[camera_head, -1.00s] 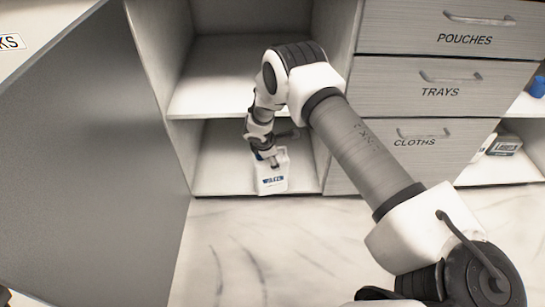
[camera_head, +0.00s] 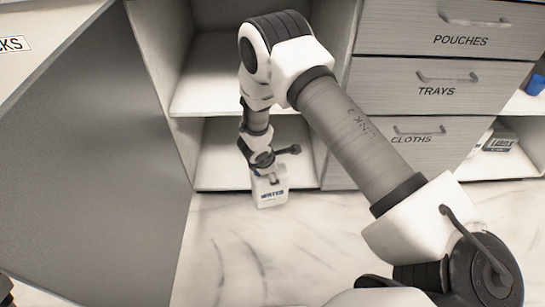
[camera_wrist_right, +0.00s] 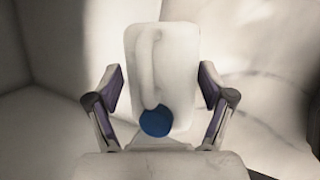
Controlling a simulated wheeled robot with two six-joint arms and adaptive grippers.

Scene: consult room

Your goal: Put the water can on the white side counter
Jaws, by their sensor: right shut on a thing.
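The water can (camera_head: 269,192) is a small white jug with a dark-lettered label. In the head view it is just in front of the lower shelf's front edge, with the floor behind its base. My right gripper (camera_head: 266,171) is shut on its top from above. In the right wrist view the can (camera_wrist_right: 162,75) shows its handle and blue cap between the two fingers of my right gripper (camera_wrist_right: 160,93). I cannot identify the white side counter for certain.
The open cabinet has an upper shelf (camera_head: 205,90) and a lower shelf (camera_head: 222,165). A large grey door panel (camera_head: 95,170) stands at the left. Drawers labelled POUCHES, TRAYS (camera_head: 435,90) and CLOTHS are at the right. The marble floor (camera_head: 270,255) in front is clear.

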